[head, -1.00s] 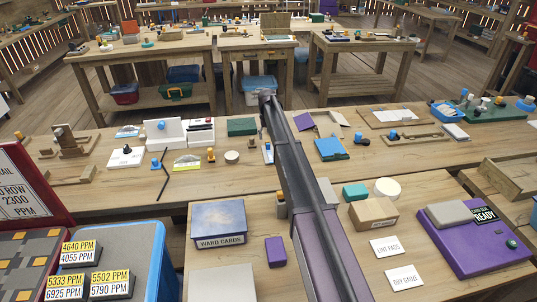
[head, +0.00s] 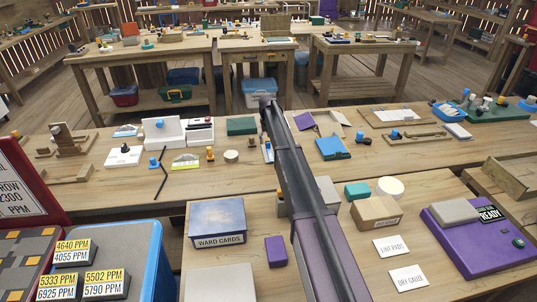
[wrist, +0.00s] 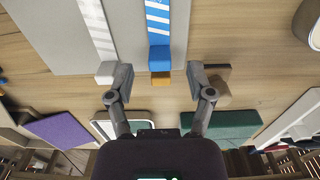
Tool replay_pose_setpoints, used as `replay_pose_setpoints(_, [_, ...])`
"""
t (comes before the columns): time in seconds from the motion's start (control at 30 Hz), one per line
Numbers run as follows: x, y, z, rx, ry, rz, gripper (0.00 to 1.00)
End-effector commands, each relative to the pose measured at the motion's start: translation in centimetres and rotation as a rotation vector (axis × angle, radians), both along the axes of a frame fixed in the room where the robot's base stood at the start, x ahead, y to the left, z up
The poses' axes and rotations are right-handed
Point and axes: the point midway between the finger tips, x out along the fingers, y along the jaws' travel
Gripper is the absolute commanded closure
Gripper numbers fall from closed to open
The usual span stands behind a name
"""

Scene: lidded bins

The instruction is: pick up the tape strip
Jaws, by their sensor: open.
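My gripper (wrist: 160,80) shows in the wrist view with its two fingers spread apart, open and empty. A blue strip with white markings (wrist: 158,20), probably the tape strip, runs down from the top edge to a blue block (wrist: 160,58) and an orange end (wrist: 161,79), which lie between the fingertips. Contact cannot be told. A similar white-striped strip (wrist: 97,25) with a pale end block (wrist: 106,72) lies to the left, by the left finger. In the head view, a small blue-white piece (head: 267,150) shows beside my arm, which hides the gripper.
A grey board (wrist: 40,40) lies under the strips. A brown block (wrist: 213,75) is by the right finger. A purple item (wrist: 62,136) and a green one (wrist: 220,130) lie beyond. In the head view, a brown carton (head: 375,212) and a box marked Ward Cards (head: 217,222) stand nearer.

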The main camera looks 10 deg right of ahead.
Motion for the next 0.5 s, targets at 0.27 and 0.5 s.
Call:
replay_pose_setpoints(0.27, [0.0,0.0,-1.8,0.0,0.0,0.0,0.31])
replay_pose_setpoints(0.5, [0.0,0.0,-1.8,0.0,0.0,0.0,0.31])
